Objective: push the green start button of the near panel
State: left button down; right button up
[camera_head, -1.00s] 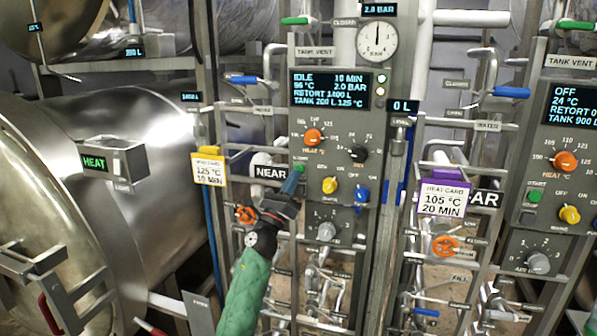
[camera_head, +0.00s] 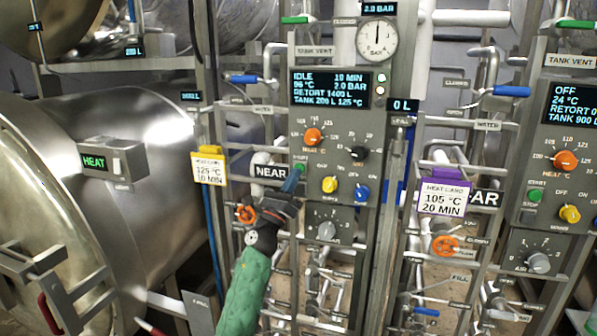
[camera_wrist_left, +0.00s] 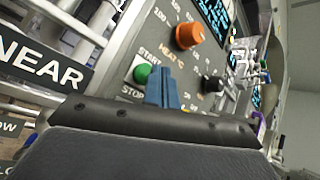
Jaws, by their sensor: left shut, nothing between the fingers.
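The near panel (camera_head: 335,140) stands in the middle of the head view, with a screen reading IDLE. In the left wrist view the green button (camera_wrist_left: 142,73) shows beside the blue fingers (camera_wrist_left: 160,85), under the word START. I cannot tell whether the fingertips touch it. A STOP label (camera_wrist_left: 132,92) lies just below it. My right gripper is not in view.
An orange heat knob (camera_head: 313,137), a black knob (camera_head: 358,154), a yellow knob (camera_head: 330,185) and a blue knob (camera_head: 361,193) sit close by on the panel. A NEAR sign (camera_head: 271,171) is left of the fingers. The far panel (camera_head: 560,150) stands at the right.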

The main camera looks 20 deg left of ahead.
pick_arm(q)
jog(key=shift+w, duration=0.3)
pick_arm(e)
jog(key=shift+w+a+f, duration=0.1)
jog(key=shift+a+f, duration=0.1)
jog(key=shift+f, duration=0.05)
pick_arm(q)
jog(key=shift+w+b, duration=0.2)
jog(key=shift+b, duration=0.1)
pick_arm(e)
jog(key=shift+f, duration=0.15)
pick_arm(q)
jog(key=shift+w+b, duration=0.3)
jog(key=shift+w, duration=0.15)
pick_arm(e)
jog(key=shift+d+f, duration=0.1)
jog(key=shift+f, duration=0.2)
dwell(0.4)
pick_arm(q)
jog(key=shift+s, duration=0.2)
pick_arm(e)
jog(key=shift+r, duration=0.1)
pick_arm(q)
jog(key=shift+s, duration=0.9)
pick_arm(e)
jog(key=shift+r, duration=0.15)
